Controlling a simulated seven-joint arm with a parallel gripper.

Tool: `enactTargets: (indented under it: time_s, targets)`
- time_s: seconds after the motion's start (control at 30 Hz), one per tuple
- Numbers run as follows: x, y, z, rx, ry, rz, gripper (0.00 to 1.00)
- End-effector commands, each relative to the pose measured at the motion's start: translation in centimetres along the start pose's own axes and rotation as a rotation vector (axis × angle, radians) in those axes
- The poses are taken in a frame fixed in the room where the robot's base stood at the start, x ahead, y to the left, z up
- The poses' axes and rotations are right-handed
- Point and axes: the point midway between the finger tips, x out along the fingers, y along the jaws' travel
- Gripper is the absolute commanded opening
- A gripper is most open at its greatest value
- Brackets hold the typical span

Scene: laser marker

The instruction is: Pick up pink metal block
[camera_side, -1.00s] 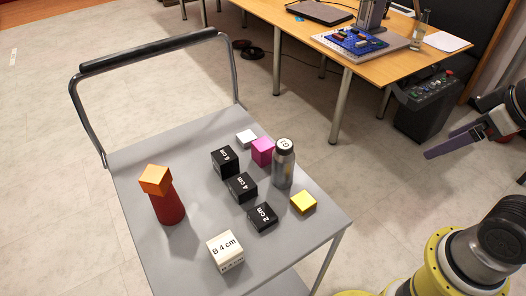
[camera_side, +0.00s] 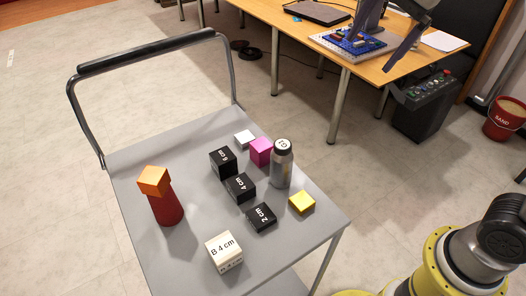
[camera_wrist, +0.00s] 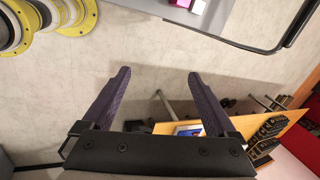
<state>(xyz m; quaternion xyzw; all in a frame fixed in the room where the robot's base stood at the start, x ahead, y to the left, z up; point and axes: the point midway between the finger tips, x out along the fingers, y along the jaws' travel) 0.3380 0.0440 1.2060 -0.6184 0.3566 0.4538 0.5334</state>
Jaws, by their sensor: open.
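In the wrist view the pink block (camera_wrist: 198,6) shows at the top edge, partly cut off. My gripper (camera_wrist: 157,75) is open and empty, with dark purple fingers spread apart. In the side view its fingers show at the top right, high over the desk side and well away from the block.
Black blocks (camera_side: 240,187) stand left of and in front of the pink block. A yellow block (camera_side: 302,203), a labelled white block (camera_side: 224,250) and a red cylinder (camera_side: 166,208) topped by an orange block (camera_side: 153,181) share the cart (camera_side: 185,270). A handle rail (camera_side: 150,52) rises behind.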

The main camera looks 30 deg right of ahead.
Motion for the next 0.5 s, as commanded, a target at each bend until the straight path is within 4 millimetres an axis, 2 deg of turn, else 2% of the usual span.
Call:
enactTargets:
  time_s: [0.03,0.2,0.33,0.5]
  targets:
    - [1.2,-2.1,0.6,0.05,-0.007,0.029,0.93]
    - [5.5,-7.4,2.9,0.2,-0.013,0.11,0.93]
    - [10.1,-10.4,5.2,0.252,-0.008,0.178,0.93]
    - [16.3,-12.2,8.3,0.217,-0.002,0.258,0.93]
